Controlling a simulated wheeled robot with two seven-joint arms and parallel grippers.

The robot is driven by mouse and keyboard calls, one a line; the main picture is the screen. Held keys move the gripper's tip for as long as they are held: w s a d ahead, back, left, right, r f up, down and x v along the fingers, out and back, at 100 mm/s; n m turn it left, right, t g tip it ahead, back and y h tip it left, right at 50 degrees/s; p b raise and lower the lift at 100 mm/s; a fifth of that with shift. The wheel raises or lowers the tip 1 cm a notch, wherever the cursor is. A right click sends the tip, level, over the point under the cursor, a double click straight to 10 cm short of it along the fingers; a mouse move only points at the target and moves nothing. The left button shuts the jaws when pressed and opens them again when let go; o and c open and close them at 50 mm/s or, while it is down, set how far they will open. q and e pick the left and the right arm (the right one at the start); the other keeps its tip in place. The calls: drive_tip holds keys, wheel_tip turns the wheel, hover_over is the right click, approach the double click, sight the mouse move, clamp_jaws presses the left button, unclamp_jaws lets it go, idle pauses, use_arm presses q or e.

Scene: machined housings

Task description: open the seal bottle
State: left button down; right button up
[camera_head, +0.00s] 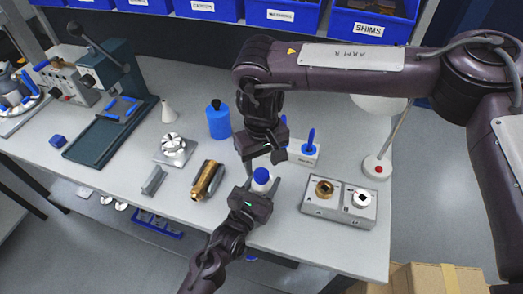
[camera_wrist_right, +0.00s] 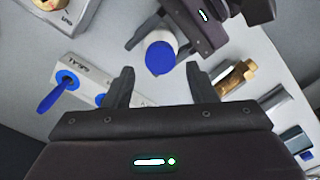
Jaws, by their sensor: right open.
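The seal bottle (camera_head: 262,177) is white with a blue cap and stands near the front of the bench; in the right wrist view its blue cap (camera_wrist_right: 160,58) faces the camera. My left gripper (camera_head: 255,187) reaches in from the front, and its fingers lie on either side of the white body, closed on it below the cap. My right gripper (camera_head: 263,160) is above the bottle, pointing down. In the right wrist view its fingers (camera_wrist_right: 159,72) are spread wide, with the cap between and beyond them and a gap on both sides. The lower bottle is hidden.
A block labelled SEAL (camera_wrist_right: 68,75) with blue pieces stands behind the bottle. A grey two-socket fixture (camera_head: 338,205) is at right, a brass cylinder (camera_head: 207,181) at left, and a blue container (camera_head: 218,120) behind. A lamp base (camera_head: 377,168) stands at the right edge.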

sight(261, 173)
drive_tip(key=shift+f, duration=1.85)
